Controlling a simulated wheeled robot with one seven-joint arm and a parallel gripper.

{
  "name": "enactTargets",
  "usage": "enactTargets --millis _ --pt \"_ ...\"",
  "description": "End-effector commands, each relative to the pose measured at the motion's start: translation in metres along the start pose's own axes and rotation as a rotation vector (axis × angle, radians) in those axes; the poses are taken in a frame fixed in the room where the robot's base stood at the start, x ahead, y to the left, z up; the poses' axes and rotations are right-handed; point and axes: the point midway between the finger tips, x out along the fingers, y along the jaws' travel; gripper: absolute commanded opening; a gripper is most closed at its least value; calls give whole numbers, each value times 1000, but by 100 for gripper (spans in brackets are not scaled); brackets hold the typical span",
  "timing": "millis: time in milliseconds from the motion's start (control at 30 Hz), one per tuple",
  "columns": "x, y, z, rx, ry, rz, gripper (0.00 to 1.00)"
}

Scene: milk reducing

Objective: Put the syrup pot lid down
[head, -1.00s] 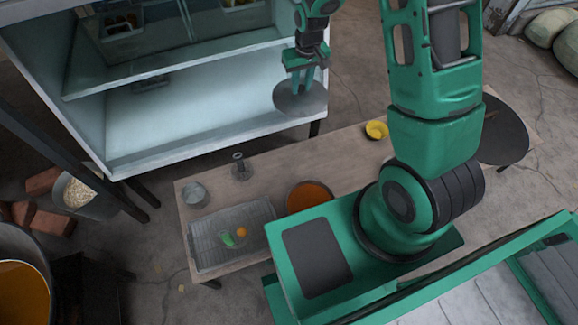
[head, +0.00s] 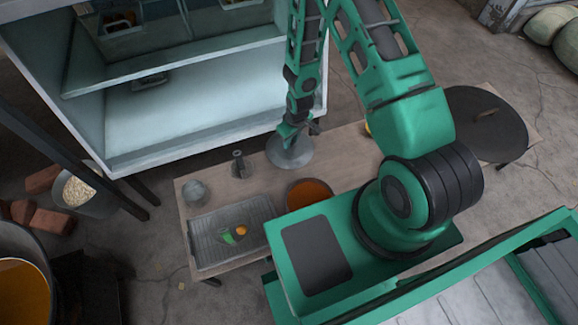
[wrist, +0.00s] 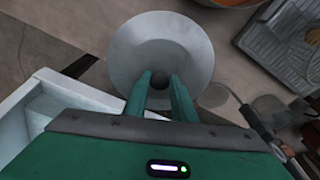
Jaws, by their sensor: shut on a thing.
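The syrup pot lid (head: 289,154) is a round grey disc with a dark knob. My gripper (head: 287,133) is shut on the knob, and the lid hangs level at or just above the far edge of the low wooden table; I cannot tell if it touches. In the wrist view the lid (wrist: 185,48) fills the upper middle, with its dark knob between my fingertips (wrist: 159,82). A round pot or bowl of orange-brown syrup (head: 309,193) is on the table, nearer than the lid, and its edge shows at the top of the wrist view (wrist: 228,3).
The wooden table (head: 345,150) also holds a metal tray (head: 205,250) with green and orange items, a small metal cup (head: 195,192) and a dark upright utensil (head: 238,165). A white open cabinet (head: 200,115) stands behind. A large dark disc (head: 490,120) lies at the right end.

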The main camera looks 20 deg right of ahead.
Motion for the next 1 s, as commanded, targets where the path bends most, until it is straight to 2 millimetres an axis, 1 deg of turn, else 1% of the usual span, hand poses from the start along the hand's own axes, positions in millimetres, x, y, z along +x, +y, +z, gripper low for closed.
enactTargets --millis 33,167,433,533,767,1000 --pt "7 -3 4 -8 -1 -4 0" --pt "19 -8 9 -22 1 -8 0" --pt "59 -8 15 -24 2 -8 0" --pt "69 -8 17 -24 2 -8 0" --pt "83 -8 19 -24 1 -8 0" --pt "112 -9 22 -25 3 -8 0"
